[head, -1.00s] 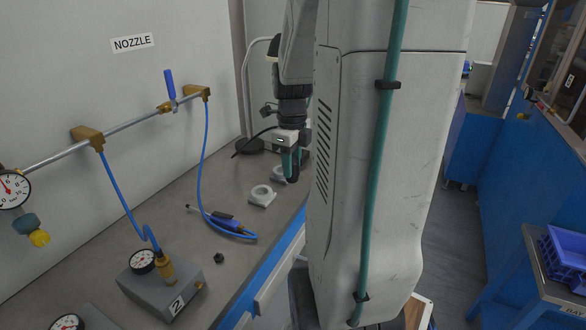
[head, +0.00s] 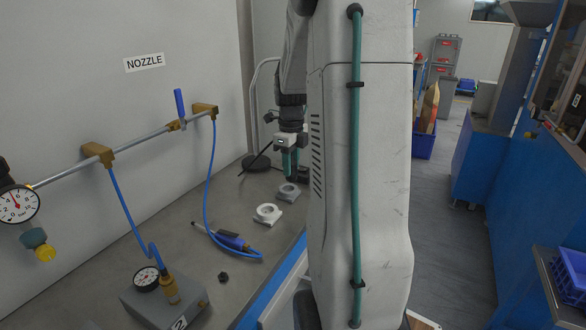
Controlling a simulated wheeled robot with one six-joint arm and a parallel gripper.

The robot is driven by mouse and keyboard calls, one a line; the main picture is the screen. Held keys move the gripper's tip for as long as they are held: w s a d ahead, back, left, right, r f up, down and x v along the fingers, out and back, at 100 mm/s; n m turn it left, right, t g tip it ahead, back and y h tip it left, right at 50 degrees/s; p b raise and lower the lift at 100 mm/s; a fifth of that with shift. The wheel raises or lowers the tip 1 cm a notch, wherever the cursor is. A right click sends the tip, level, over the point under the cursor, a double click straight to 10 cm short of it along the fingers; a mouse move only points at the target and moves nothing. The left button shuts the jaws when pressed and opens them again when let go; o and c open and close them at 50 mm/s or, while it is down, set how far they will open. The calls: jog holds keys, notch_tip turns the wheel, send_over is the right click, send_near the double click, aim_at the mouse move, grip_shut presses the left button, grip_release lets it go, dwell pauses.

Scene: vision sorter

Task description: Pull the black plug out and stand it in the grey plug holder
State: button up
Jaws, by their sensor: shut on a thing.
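My gripper (head: 288,172) points down above the back of the bench, its teal fingers closed on a small dark thing, which looks like the black plug (head: 291,178). The fingers and arm hide most of it. The grey plug holder (head: 289,193), a low ring on a flat base, sits on the bench just below the fingertips. From this view the plug looks above the holder; I cannot tell whether they touch. A paler, whitish ring holder (head: 267,214) stands in front and to the left.
A blue air nozzle (head: 232,240) with its hose lies on the bench. A small black knob-like piece (head: 223,277) lies nearer. A grey gauge block (head: 165,300) stands at the front. My arm hides the bench's right side.

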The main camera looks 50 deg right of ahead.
jog(key=shift+w+d+f, duration=1)
jog(key=shift+w+f, duration=0.05)
jog(key=shift+f, duration=0.2)
jog(key=shift+w+d+f, duration=0.95)
jog(key=shift+w+f, duration=0.05)
jog(key=shift+f, duration=0.2)
jog(key=shift+f, duration=1.7)
dwell(1.8)
jog(key=o, duration=1.2)
jog(key=shift+c, duration=0.2)
notch_tip(320, 180, up, 8)
